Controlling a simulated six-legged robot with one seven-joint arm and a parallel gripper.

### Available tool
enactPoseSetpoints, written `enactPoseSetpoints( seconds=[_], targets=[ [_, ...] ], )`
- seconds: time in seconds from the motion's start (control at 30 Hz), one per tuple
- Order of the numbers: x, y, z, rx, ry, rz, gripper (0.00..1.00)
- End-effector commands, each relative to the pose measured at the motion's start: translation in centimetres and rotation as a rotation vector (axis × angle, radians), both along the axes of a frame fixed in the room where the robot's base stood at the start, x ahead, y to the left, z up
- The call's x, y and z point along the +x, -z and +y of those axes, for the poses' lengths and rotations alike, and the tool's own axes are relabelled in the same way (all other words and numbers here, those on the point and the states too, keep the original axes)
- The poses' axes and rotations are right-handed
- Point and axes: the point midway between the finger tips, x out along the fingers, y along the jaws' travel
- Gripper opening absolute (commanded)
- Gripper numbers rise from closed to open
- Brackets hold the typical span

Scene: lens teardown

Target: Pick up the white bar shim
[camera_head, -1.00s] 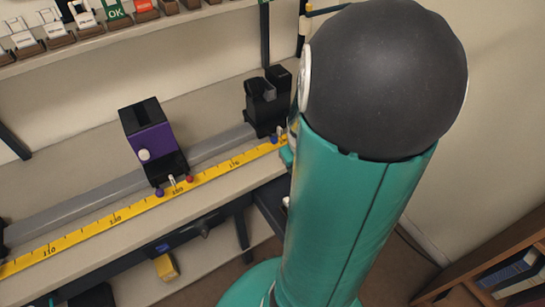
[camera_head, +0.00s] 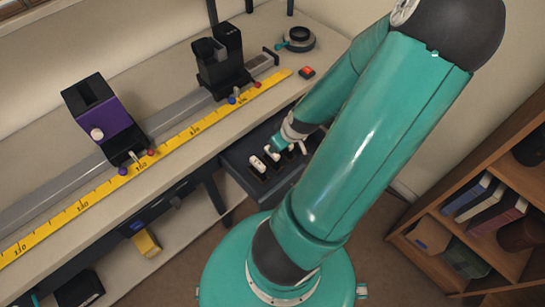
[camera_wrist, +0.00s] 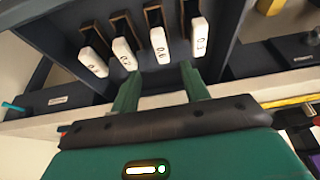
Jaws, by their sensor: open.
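Several white bar shims with dark marks stand in a row of brown slots in an open dark drawer (camera_head: 232,158). In the wrist view they are a far-left bar (camera_wrist: 93,62), a second bar (camera_wrist: 124,52), a third bar (camera_wrist: 160,45) and a far-right bar (camera_wrist: 199,38). In the head view, a white bar (camera_head: 257,163) shows, while others are partly hidden by my arm. My gripper (camera_wrist: 160,72) is open and empty, its green fingers pointing at the row. The third bar lies just beyond the finger gap. I cannot tell whether anything touches.
The bench above the drawer carries a grey rail, a yellow ruler (camera_head: 190,134), a purple holder (camera_head: 100,118) and a black holder (camera_head: 222,60). A wooden bookshelf (camera_head: 460,235) stands at the right. A yellow block (camera_head: 147,243) is under the bench.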

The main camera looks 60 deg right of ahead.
Motion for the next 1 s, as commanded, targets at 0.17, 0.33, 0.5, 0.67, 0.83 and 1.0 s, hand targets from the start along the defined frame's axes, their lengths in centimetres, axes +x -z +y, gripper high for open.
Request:
enactPoseSetpoints(
  seconds=[0.17, 0.33, 0.5, 0.67, 0.83, 1.0],
  targets=[
    [0.6, 1.3, -0.1, 0.0, -0.004, 0.002, 0.45],
    [1.1, 2.7, -0.2, 0.002, -0.005, 0.002, 0.45],
    [1.7, 4.3, -0.3, 0.002, -0.004, 0.003, 0.45],
    [2.2, 5.7, -0.5, 0.001, -0.004, 0.003, 0.45],
    [2.4, 6.5, -0.6, 0.001, -0.001, 0.004, 0.45],
    [3.0, 8.3, -0.4, 0.003, -0.004, 0.005, 0.45]
  ],
)
